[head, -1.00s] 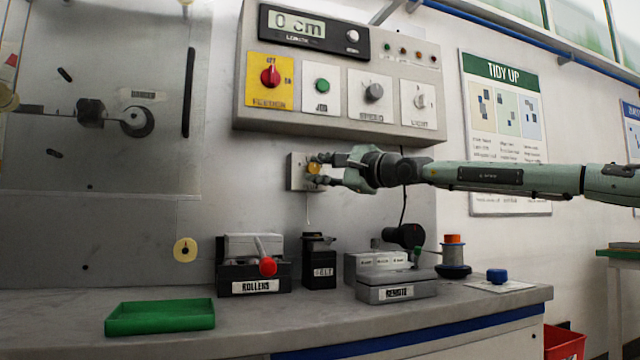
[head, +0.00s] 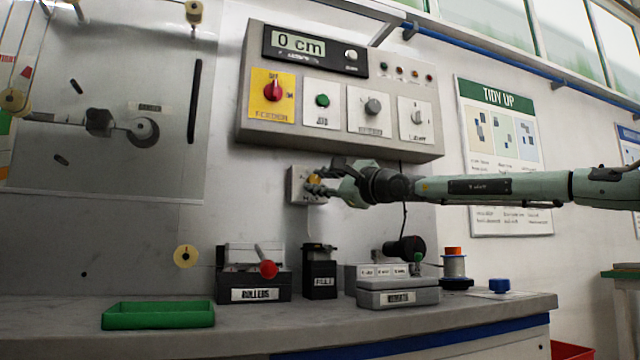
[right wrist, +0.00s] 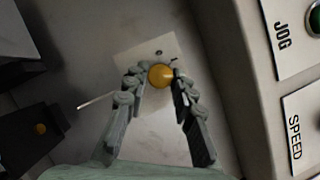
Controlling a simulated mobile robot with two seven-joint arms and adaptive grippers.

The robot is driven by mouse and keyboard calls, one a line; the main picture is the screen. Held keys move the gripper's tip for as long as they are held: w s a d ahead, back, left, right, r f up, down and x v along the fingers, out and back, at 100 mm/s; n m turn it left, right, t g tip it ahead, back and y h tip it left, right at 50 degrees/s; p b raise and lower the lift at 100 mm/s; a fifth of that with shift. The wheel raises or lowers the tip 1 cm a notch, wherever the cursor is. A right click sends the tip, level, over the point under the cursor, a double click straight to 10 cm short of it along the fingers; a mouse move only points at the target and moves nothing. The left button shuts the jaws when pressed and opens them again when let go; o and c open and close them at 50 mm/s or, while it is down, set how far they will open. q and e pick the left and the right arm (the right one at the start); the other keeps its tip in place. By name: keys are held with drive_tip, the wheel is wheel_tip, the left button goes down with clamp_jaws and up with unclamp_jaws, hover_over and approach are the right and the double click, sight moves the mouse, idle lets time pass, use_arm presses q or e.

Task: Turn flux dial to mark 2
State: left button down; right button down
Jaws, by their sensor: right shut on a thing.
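The flux dial is a yellow round knob (right wrist: 160,75) on a small pale plate (right wrist: 150,48) on the wall, below the control box. In the head view the plate (head: 297,187) shows beside my fingers, and the yellow knob (head: 314,180) is partly hidden by them. My right gripper (head: 318,184) reaches in from the right and is shut on the knob. In the right wrist view its two fingers (right wrist: 158,88) lie on either side of the knob. The marks on the plate are too small to read. My left gripper is not in view.
The control box (head: 342,140) juts out just above my right gripper. On the bench below stand the rollers box (head: 254,282), a black box (head: 320,275), a grey box (head: 397,290), a spool (head: 455,266) and a green tray (head: 158,315).

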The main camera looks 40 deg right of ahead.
drive_tip(key=c, duration=1.3)
unclamp_jaws()
drive_tip(key=shift+o, duration=0.2)
drive_tip(key=v, duration=1.2)
drive_tip(key=shift+a, duration=0.1)
